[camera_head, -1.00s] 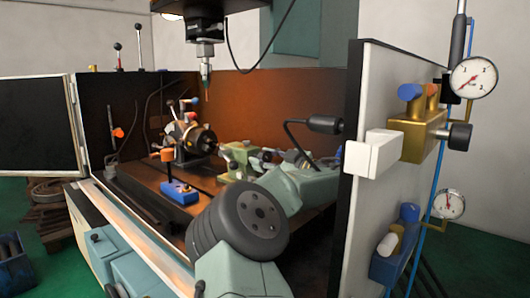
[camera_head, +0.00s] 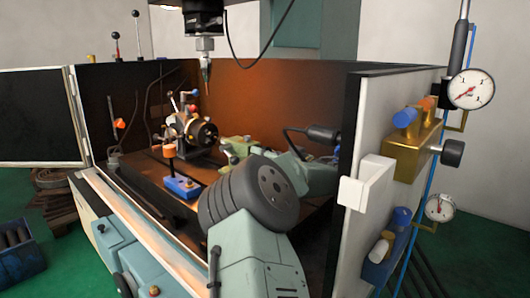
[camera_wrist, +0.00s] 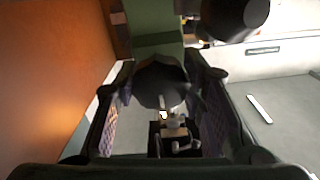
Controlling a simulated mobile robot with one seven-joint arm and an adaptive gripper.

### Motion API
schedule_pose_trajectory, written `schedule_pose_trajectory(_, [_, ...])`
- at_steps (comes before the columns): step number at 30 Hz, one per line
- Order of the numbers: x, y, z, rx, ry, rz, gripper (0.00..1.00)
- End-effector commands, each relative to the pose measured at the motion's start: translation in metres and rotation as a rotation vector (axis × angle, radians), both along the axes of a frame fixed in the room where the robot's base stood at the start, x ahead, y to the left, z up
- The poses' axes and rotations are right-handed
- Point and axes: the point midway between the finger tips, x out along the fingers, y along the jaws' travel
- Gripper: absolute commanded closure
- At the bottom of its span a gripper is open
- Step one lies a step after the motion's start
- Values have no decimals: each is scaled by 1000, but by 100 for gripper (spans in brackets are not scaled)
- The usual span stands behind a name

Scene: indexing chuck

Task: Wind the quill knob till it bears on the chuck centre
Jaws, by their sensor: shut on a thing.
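The chuck (camera_head: 204,132), a dark round body with a bright centre, sits on the brown machine bed in the head view. The green tailstock (camera_head: 237,148) stands just right of it. Whether its quill touches the chuck centre is too small to tell. In the wrist view a dark, faceted knob (camera_wrist: 160,82), which looks like the quill knob, lies between the two fingers of my gripper (camera_wrist: 161,92). My gripper is shut on it. A green body (camera_wrist: 158,42) shows beyond the knob. In the head view my arm largely hides the gripper and knob.
A blue block (camera_head: 182,187) with an orange-topped post stands in front of the chuck. A spindle tool (camera_head: 206,65) hangs above. A dark lamp (camera_head: 323,134) on a bent stem is right of the tailstock. The right wall carries gauges (camera_head: 471,89) and a white bracket (camera_head: 367,184).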

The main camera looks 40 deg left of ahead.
Motion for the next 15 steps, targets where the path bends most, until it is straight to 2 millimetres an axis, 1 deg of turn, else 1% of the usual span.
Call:
schedule_pose_trajectory(14, [0, 0, -1, 0, 14, -1, 91])
schedule_pose_trajectory(15, [0, 0, -1, 0, 13, 0, 61])
